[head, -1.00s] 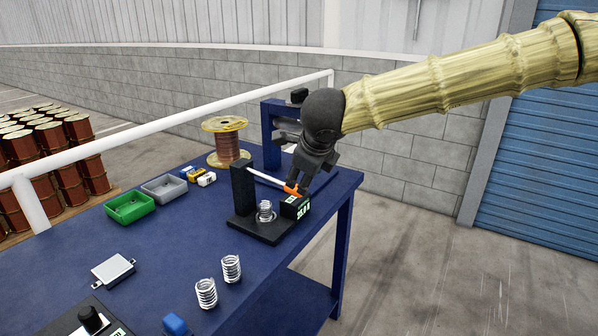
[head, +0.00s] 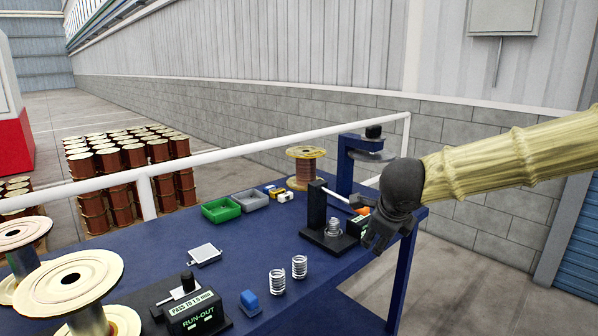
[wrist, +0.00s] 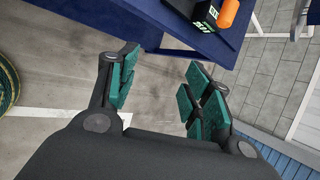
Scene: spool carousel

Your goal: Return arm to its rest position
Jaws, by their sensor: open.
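My gripper (head: 378,232) hangs past the right edge of the blue table (head: 235,238) in the head view, its fingers pointing down. In the wrist view my gripper (wrist: 157,90) has its green-padded fingers spread apart, with only floor between them. It holds nothing. My arm reaches in from the right side of the head view. Just left of the gripper is the black fixture (head: 316,206) with a spring and an orange-handled lever. The orange handle (wrist: 229,13) and the black labelled block (wrist: 205,15) show at the top of the wrist view.
Two springs (head: 277,282) stand near the table's front edge. A copper spool (head: 306,167), a blue stand (head: 345,165), and green (head: 221,210) and grey bins are at the back. A run-out gauge (head: 197,316) is at front left. A white rail (head: 230,158) runs behind. Floor right of the table is clear.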

